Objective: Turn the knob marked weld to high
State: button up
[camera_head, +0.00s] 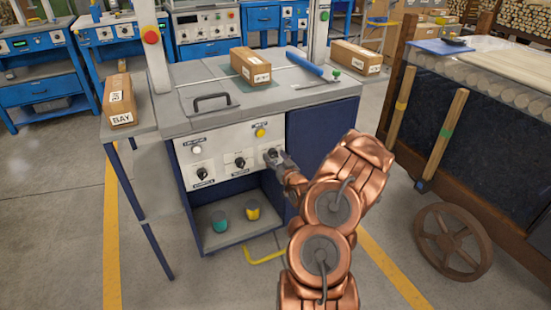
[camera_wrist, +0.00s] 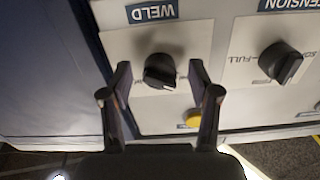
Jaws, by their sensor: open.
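The weld knob (camera_wrist: 160,72) is black and round with a ridged grip, on a pale plate beside the blue WELD label (camera_wrist: 152,11), which appears upside down in the wrist view. My gripper (camera_wrist: 160,78) is open, with one finger on each side of this knob. I cannot tell if either finger touches it. The scale around the knob is too blurred to read. In the head view my gripper (camera_head: 276,160) is at the right end of the white control panel (camera_head: 222,153), largely covering the weld knob.
The tension knob (camera_wrist: 281,62) is to the right in the wrist view; a yellow button (camera_wrist: 193,117) lies near the right finger. The machine's top carries a handle (camera_head: 211,101), a carton (camera_head: 250,66) and a blue roll (camera_head: 305,63). An open shelf (camera_head: 235,238) lies below the panel.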

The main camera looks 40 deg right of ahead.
jog(key=shift+c, duration=0.2)
jog(key=c, duration=1.1)
jog(key=shift+m, duration=0.3)
jog(key=m, duration=0.5)
jog(key=shift+a+m+p, duration=0.1)
jog(key=shift+m+p, duration=0.2)
jog(key=shift+p, duration=0.1)
jog(key=m, duration=0.5)
jog(key=shift+r, duration=0.1)
jog(key=m, duration=0.6)
jog(key=shift+a+m, duration=0.1)
jog(key=shift+m, duration=0.3)
jog(key=m+b, duration=0.1)
jog(key=m, duration=0.4)
jog(key=shift+r+m, duration=0.15)
jog(key=shift+m, duration=0.15)
jog(key=shift+b, duration=0.3)
